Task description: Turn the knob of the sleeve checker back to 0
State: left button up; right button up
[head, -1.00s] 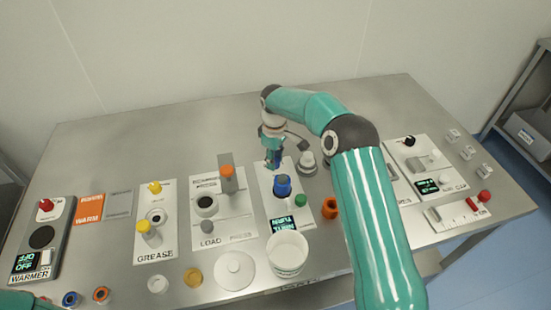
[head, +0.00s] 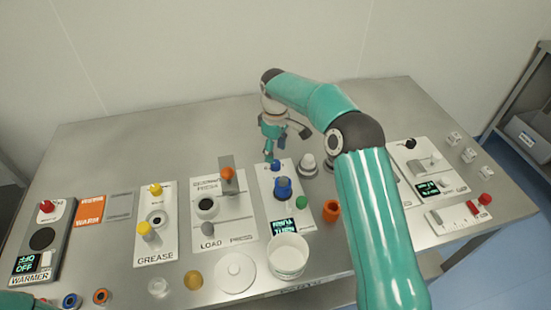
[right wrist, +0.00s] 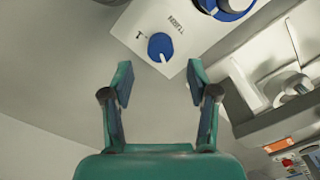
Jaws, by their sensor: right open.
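The sleeve checker is a white panel (head: 266,182) in the middle of the bench, with a small dark display (head: 285,227) at its front. Its small blue knob (head: 276,166) is at the panel's far end. In the right wrist view the round blue knob (right wrist: 161,47) has a white pointer mark and printed lettering beside it. A larger blue part (head: 283,188) sits nearer the front, and its edge also shows in the wrist view (right wrist: 226,6). My right gripper (right wrist: 160,78) is open and empty, just short of the knob, with its fingers apart. My left gripper is out of view.
A white tub (head: 288,256) and a green button (head: 302,202) are near the panel's front. A press with an orange knob (head: 227,173) stands to the left. A grey-white dome (head: 308,164) and an orange ring (head: 331,210) are on the right.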

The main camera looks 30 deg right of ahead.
aim_at(275, 163)
notch_tip(275, 163, up, 7)
dwell(0.3)
dwell(0.4)
